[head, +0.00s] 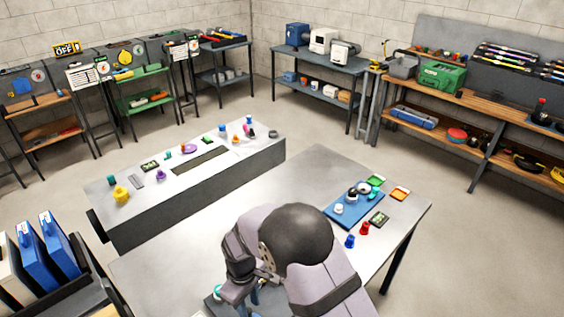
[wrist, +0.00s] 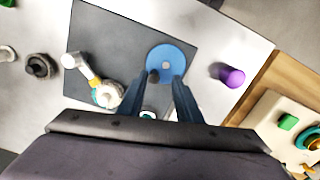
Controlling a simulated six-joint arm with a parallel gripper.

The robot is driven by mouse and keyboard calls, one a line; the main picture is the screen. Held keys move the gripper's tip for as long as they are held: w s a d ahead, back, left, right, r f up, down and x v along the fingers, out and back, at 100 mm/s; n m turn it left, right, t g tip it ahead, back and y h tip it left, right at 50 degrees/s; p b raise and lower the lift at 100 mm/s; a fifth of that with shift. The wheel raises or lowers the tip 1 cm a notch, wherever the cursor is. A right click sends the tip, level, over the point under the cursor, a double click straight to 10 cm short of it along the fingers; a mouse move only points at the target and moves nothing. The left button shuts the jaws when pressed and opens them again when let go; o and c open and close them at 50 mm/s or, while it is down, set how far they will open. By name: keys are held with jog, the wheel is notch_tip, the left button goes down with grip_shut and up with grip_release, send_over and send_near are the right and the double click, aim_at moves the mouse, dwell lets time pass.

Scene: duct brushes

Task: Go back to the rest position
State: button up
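My gripper (wrist: 166,78) points down in the wrist view. Its two dark fingers stand apart, with a gap between the tips and nothing seen held. A round blue disc (wrist: 165,60) with a pale centre lies beyond the fingertips, on a dark grey mat (wrist: 110,30). I cannot tell the height between fingertips and disc. In the head view my arm covers most of the gripper and the table under it.
In the wrist view, a white and yellow part (wrist: 105,94) lies left of the fingers and a purple piece (wrist: 230,75) right. In the head view, a blue tray (head: 345,217) sits on the steel table (head: 315,165). Blue binders (head: 58,243) stand at left.

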jog(key=s+d+r+m+g+h, duration=0.25)
jog(key=s+d+m, duration=0.35)
jog(key=s+d, duration=0.8)
jog(key=w+d+r+m+t+y+b, duration=0.1)
jog(key=d+r+m+t+y+b, duration=0.1)
jog(key=d+r+m, duration=0.3)
jog(key=d+r+t+b, duration=0.1)
jog(key=d+r, duration=0.2)
jog(key=d, duration=0.2)
jog(key=shift+w+d+r+m+y, duration=0.15)
jog(key=shift+w+d+m+y, duration=0.1)
jog(key=shift+d+m+y, duration=0.1)
jog(key=shift+a, duration=0.1)
